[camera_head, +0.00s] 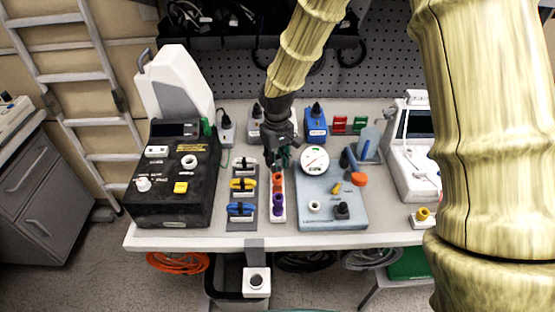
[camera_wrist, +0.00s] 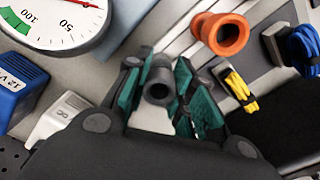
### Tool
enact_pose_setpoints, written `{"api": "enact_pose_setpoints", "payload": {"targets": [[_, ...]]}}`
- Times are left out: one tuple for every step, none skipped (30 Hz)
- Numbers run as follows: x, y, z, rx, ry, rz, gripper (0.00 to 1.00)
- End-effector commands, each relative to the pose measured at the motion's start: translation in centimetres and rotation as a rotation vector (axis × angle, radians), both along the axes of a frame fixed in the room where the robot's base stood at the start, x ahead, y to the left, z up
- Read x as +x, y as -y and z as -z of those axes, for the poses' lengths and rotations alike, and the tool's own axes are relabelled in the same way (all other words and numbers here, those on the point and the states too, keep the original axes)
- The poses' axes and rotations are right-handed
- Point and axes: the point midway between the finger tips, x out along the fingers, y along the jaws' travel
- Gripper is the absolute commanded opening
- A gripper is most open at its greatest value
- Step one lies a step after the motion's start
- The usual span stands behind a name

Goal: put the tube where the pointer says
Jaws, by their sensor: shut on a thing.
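My gripper (camera_head: 282,158) is above the bench, just left of the round dial gauge. In the wrist view its teal-padded fingers are shut on a dark grey tube (camera_wrist: 159,78), whose open round end shows. The white gauge (camera_head: 314,160) has a red pointer; in the wrist view part of its face (camera_wrist: 52,18) shows marks 50 and 100 and a green band. The full pointer direction is cut off there. An orange tube (camera_head: 277,182) and a purple tube (camera_head: 277,207) stand on a narrow white rack (camera_head: 278,220) below my gripper. The orange flanged tube also shows in the wrist view (camera_wrist: 222,34).
A black box (camera_head: 172,190) with knobs stands left. A dark strip with black, yellow and blue clips (camera_head: 242,209) lies beside the rack. A light-blue panel (camera_head: 325,218) is to the right. Blue and white adapters (camera_head: 315,126) stand behind.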

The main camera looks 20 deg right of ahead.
Motion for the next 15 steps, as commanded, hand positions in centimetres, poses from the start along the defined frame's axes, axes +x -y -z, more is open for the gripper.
{"api": "enact_pose_setpoints", "payload": {"targets": [[0.00, 0.00, 0.06, 0.000, 0.000, 0.000, 0.06], [0.00, 0.00, 0.09, 0.000, 0.000, 0.000, 0.06], [0.00, 0.00, 0.11, 0.000, 0.000, 0.000, 0.06], [0.00, 0.00, 0.13, 0.000, 0.000, 0.000, 0.06], [0.00, 0.00, 0.14, 0.000, 0.000, 0.000, 0.06], [0.01, 0.00, 0.15, 0.000, 0.000, 0.000, 0.06], [0.01, 0.00, 0.15, 0.000, 0.000, 0.000, 0.06], [0.00, 0.00, 0.16, 0.000, 0.000, 0.000, 0.06], [0.01, 0.00, 0.15, 0.000, 0.000, 0.000, 0.06], [0.01, 0.00, 0.15, 0.000, 0.000, 0.000, 0.06], [0.01, 0.00, 0.15, 0.000, 0.000, 0.000, 0.06], [0.01, 0.00, 0.15, 0.000, 0.000, 0.000, 0.06], [0.01, 0.00, 0.15, 0.000, 0.000, 0.000, 0.06], [0.01, 0.00, 0.15, 0.000, 0.000, 0.000, 0.28], [0.01, 0.00, 0.14, 0.000, 0.000, 0.000, 0.35]]}}
